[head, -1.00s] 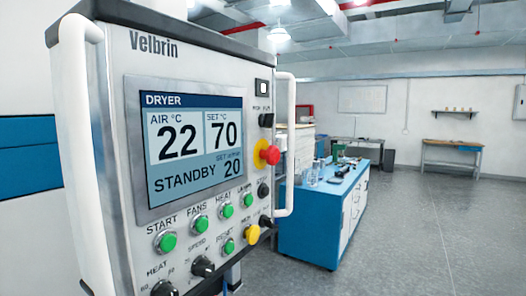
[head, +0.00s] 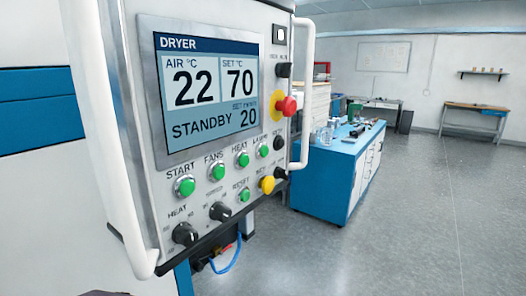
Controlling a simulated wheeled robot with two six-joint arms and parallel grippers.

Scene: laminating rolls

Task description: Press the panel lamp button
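The dryer control panel (head: 205,165) fills the left half of the head view, with a white handle on each side. A row of green round buttons sits under its screen, labelled START, FANS, HEAT and a last one whose small label looks like LAMP. The screen (head: 205,88) reads DRYER, air 22, set 70, STANDBY 20. Neither gripper can be made out; only a dark sliver shows at the bottom left edge.
A red mushroom button (head: 287,107) on a yellow base, a yellow button (head: 267,184), another green button (head: 244,195) and black knobs (head: 185,234) surround the row. A blue workbench (head: 325,185) stands behind on the right. The grey floor (head: 420,220) at right is open.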

